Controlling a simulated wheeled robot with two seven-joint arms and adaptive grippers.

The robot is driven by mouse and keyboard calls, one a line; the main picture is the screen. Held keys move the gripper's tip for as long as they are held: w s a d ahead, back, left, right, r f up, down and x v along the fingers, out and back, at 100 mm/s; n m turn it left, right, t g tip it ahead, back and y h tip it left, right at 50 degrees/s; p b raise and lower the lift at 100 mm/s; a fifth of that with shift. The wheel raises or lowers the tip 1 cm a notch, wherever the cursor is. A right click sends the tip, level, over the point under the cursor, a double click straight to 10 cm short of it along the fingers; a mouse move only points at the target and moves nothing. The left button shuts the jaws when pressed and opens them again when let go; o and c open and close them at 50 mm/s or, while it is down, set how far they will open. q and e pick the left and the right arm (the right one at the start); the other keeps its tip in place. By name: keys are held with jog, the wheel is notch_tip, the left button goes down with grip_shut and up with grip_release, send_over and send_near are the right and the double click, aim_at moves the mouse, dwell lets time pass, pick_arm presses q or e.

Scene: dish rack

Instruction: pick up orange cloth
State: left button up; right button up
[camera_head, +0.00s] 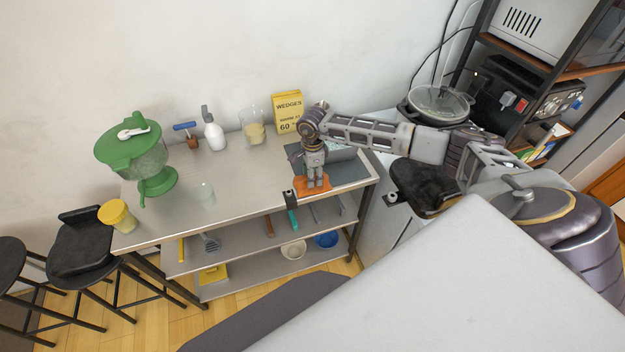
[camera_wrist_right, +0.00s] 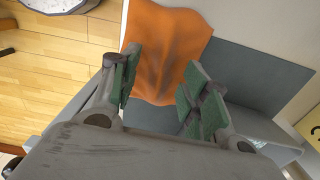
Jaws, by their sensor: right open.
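The orange cloth (camera_head: 301,189) lies near the front right edge of the metal table, on or against a grey mat (camera_head: 352,174). My right gripper (camera_head: 316,184) points down over the cloth and covers its middle in the head view. In the right wrist view, the cloth (camera_wrist_right: 165,38) spreads out beyond and between the two green-padded fingers of my open right gripper (camera_wrist_right: 163,85). The cloth looks slightly creased. Whether the fingertips touch it is unclear. My left gripper is not in view.
A green pitcher (camera_head: 135,150), a white bottle (camera_head: 213,130), a glass jar (camera_head: 252,127) and a yellow box (camera_head: 287,112) stand along the table's back and left. A tool with a teal handle (camera_head: 291,212) hangs at the front edge. The table's middle is mostly clear.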

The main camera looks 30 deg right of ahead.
jog(key=shift+f, duration=0.35)
jog(key=shift+c, duration=0.2)
jog(key=c, duration=1)
